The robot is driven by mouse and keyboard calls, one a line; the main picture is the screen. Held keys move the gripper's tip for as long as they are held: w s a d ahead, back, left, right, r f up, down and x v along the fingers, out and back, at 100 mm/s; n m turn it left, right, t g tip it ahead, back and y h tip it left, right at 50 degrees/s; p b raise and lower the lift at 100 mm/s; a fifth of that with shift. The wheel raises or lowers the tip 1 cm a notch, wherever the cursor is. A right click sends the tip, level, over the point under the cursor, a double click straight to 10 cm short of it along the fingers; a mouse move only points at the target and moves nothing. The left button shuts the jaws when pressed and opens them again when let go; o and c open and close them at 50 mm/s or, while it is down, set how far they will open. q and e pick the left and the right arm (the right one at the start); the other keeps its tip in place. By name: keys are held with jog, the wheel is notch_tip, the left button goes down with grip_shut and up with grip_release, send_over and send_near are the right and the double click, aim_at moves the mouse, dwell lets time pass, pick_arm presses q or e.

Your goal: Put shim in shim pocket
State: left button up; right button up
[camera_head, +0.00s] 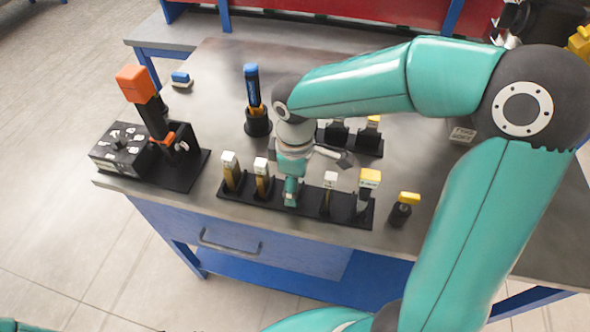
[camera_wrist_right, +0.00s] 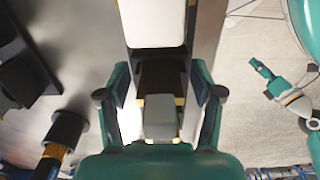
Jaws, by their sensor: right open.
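I cannot tell for sure which piece is the shim or which slot is the shim pocket. A black rack (camera_head: 313,206) near the table's front edge holds several upright pieces, including two brown ones with white tops (camera_head: 261,165), a thin white-topped one (camera_head: 329,181) and a yellow-and-white-topped one (camera_head: 369,180). My right gripper (camera_head: 291,195) points down at the middle of the rack. In the right wrist view it (camera_wrist_right: 160,95) is open, with a grey-topped block (camera_wrist_right: 160,118) between its fingers. A large white top (camera_wrist_right: 152,22) lies just beyond. My left gripper (camera_wrist_right: 262,69) shows small at the right there.
A black fixture with an orange-topped tool (camera_head: 136,83) stands at the left. A blue-handled tool (camera_head: 252,85) stands in a black holder. A yellow-topped black piece (camera_head: 404,209) stands right of the rack.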

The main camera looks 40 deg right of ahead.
notch_tip(320, 180, up, 12)
jog(key=shift+r+p, duration=0.1)
jog(key=shift+p, duration=0.2)
dwell(0.5)
